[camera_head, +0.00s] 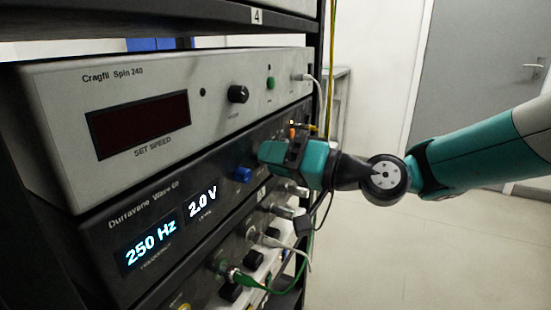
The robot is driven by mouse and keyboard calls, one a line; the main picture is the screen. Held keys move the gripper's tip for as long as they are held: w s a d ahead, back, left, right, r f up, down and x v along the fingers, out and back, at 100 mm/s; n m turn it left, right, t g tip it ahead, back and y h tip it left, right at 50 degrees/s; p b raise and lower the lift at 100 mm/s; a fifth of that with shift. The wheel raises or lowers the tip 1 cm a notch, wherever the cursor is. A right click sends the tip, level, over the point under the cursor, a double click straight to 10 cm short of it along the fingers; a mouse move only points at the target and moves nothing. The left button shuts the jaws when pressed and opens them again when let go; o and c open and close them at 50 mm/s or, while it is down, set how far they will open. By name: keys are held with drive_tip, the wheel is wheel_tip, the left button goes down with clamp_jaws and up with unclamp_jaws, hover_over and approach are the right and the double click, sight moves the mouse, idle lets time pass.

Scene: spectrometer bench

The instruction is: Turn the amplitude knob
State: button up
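The dark wave generator (110,240), marked "Wave 60", sits in the rack with lit displays reading "250 Hz" (151,244) and "2.0 V" (202,204). A blue knob (243,174) shows on its front, just below and left of my gripper. Its label is too small to read, so I cannot tell if it is the amplitude knob. My teal and black gripper (266,152) reaches in from the right, close to the generator's front panel. It hides part of the panel. I cannot see its fingertips clearly, or whether they touch anything.
Above is the pale "Spin 240" unit (60,95) with a black knob (238,94) and a plugged-in cable (313,82). Below, plugs and a green cable (262,284) stick out from another unit. A yellow cable hangs by the rack post. The floor (430,250) at right is clear.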

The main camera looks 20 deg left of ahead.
drive_tip(key=shift+o, duration=0.5)
drive_tip(key=s+d+b, duration=0.1)
drive_tip(key=d+b, duration=0.2)
drive_tip(key=d, duration=1.4)
drive_tip(key=shift+s+d, duration=0.2)
drive_tip(key=shift+s, duration=0.1)
